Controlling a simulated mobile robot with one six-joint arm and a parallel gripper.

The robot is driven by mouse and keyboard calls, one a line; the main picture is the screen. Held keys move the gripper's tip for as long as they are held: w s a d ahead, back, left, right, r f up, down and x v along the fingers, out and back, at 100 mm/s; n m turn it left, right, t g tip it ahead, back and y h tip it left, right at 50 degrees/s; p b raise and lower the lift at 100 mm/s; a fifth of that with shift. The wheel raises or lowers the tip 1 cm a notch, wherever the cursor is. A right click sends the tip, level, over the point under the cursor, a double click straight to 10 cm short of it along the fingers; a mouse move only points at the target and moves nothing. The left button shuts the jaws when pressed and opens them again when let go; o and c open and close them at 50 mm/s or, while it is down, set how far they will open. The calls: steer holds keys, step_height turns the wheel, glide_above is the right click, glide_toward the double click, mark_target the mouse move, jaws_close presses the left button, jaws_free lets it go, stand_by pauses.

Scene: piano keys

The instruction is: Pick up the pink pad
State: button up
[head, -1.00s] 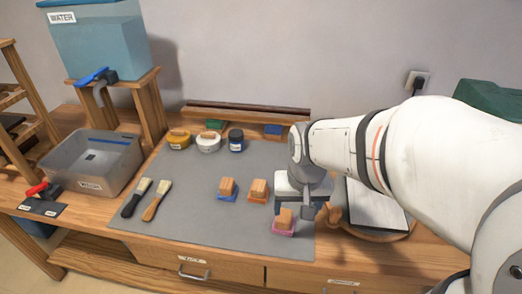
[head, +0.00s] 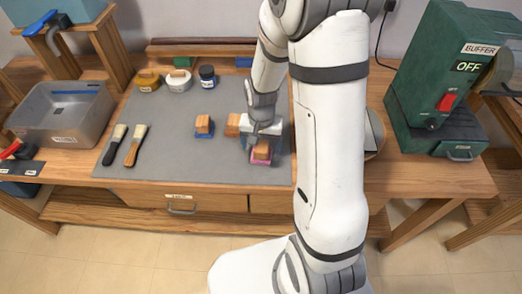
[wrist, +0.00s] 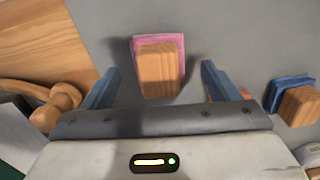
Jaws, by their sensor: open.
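The pink pad (head: 261,158) has a wooden block handle on top and lies on the grey mat (head: 170,160) near its front right. In the wrist view the pink pad (wrist: 175,42) sits ahead of and between my two fingers, with its wooden handle toward me. My gripper (head: 258,140) is over the pad, open and empty. In the wrist view my gripper (wrist: 160,88) shows both blue-grey fingers apart, one on each side of the handle. I cannot tell how far the fingers are above the mat.
A blue pad (head: 204,127) and an orange pad (head: 232,125) stand left of my gripper. Two brushes (head: 124,145), several jars (head: 178,81) and a grey bin (head: 62,115) are further left. A green buffer machine (head: 440,85) stands right.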

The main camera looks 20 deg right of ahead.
mark_target(261, 146)
steer(key=shift+f, duration=1.55)
steer(key=c, duration=1.1)
step_height(261, 146, up, 10)
steer(key=shift+r, duration=0.1)
